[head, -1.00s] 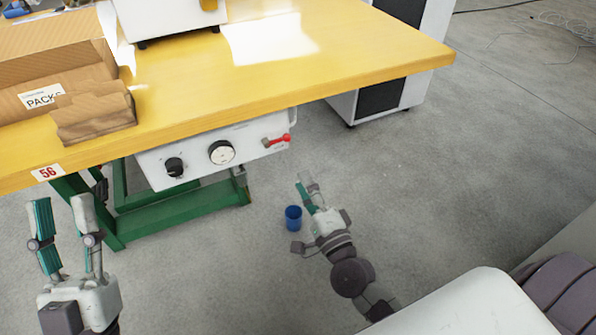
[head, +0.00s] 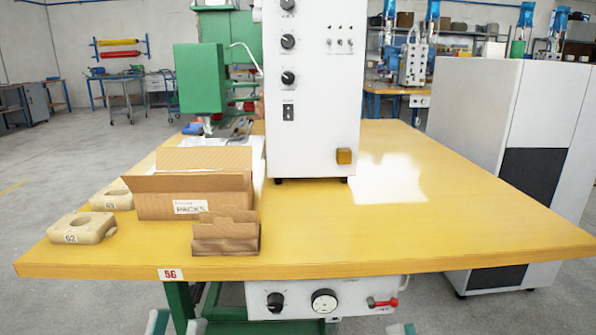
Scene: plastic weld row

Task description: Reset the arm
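Only the fingertips of my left gripper (head: 177,324) show, at the bottom edge of the head view below the table's front edge. They are apart with nothing seen between them, so it is open. The tips of my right gripper (head: 402,329) just show at the bottom edge, right of the control panel. Too little of it shows to tell open from shut. The rest of both arms is out of view.
A yellow table (head: 330,235) stands in front of me. On it are an open cardboard box (head: 150,203), a smaller carton (head: 226,240), two beige blocks (head: 82,228) and a white machine cabinet (head: 313,140). A control panel (head: 360,290) hangs below. A grey-white cabinet (head: 470,110) stands right.

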